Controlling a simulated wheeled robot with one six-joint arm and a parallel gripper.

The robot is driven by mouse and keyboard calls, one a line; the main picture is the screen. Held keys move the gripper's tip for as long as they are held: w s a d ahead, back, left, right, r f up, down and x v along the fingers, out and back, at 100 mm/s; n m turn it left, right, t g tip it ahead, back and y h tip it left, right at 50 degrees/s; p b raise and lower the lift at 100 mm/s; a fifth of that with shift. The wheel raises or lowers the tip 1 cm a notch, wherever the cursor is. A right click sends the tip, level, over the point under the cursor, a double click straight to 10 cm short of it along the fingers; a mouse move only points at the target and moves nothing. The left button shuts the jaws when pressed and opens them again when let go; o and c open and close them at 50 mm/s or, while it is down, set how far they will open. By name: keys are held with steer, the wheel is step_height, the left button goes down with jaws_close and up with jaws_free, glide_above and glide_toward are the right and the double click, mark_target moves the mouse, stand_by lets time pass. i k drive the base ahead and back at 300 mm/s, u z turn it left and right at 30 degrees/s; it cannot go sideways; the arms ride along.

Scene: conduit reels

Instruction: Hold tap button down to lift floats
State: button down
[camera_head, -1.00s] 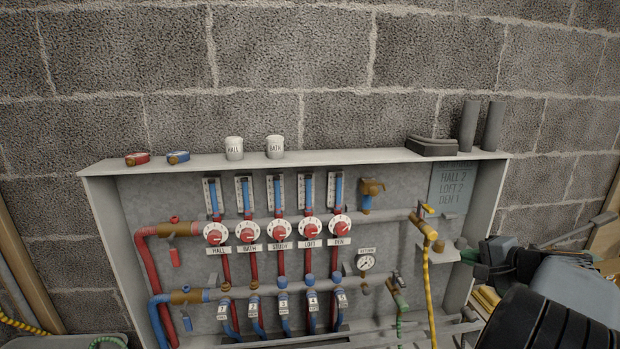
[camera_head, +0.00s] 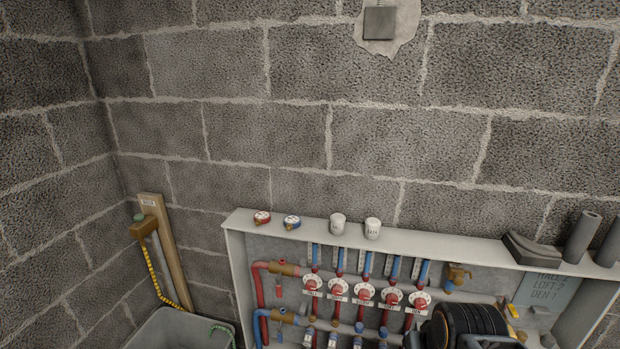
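A brass tap body (camera_head: 143,230) with a green button (camera_head: 139,217) on top is fixed to a wooden post (camera_head: 168,255) at the left, in the corner. A yellow-and-black hose (camera_head: 154,275) hangs from it. The flow gauges (camera_head: 338,262) stand in a row in the white cabinet at lower right, with blue in their tubes; the floats are too small to make out. Red-and-white dials (camera_head: 364,293) sit below them. A black ribbed part, likely of my arm, covers the cabinet's lower right. My gripper's fingertips do not show.
A grey tub (camera_head: 176,335) with a green hose (camera_head: 222,330) stands below the post. The cabinet's top shelf (camera_head: 440,236) carries two small gauges (camera_head: 277,219), two white cups (camera_head: 355,226) and dark foam pieces (camera_head: 540,248). A grey plate (camera_head: 379,22) is on the block wall.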

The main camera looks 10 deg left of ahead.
mark_target(138, 217)
steer(key=u, duration=1.6)
